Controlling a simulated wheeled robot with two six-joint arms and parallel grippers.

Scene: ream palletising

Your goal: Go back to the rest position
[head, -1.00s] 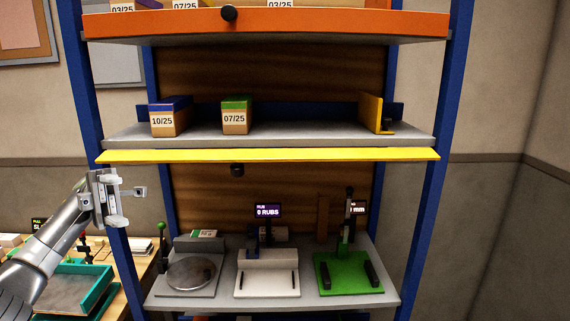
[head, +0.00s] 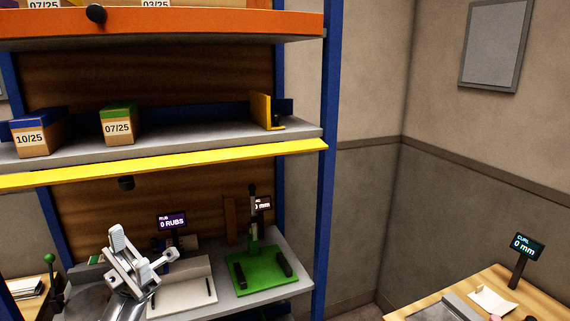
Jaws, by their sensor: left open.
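My left gripper (head: 143,262) is at the lower left of the head view, in front of the lower shelf. Its jaws are open with nothing seen between them. It covers part of that shelf, including the left side of the white device (head: 190,290). My right gripper is out of the picture.
A blue-framed rack stands at left. Its middle shelf (head: 215,146), edged in yellow, holds a box marked 10/25 (head: 34,137) and one marked 07/25 (head: 118,128). A green device (head: 262,274) sits below. A wooden table (head: 545,309) with a CURL display (head: 525,248) is at lower right.

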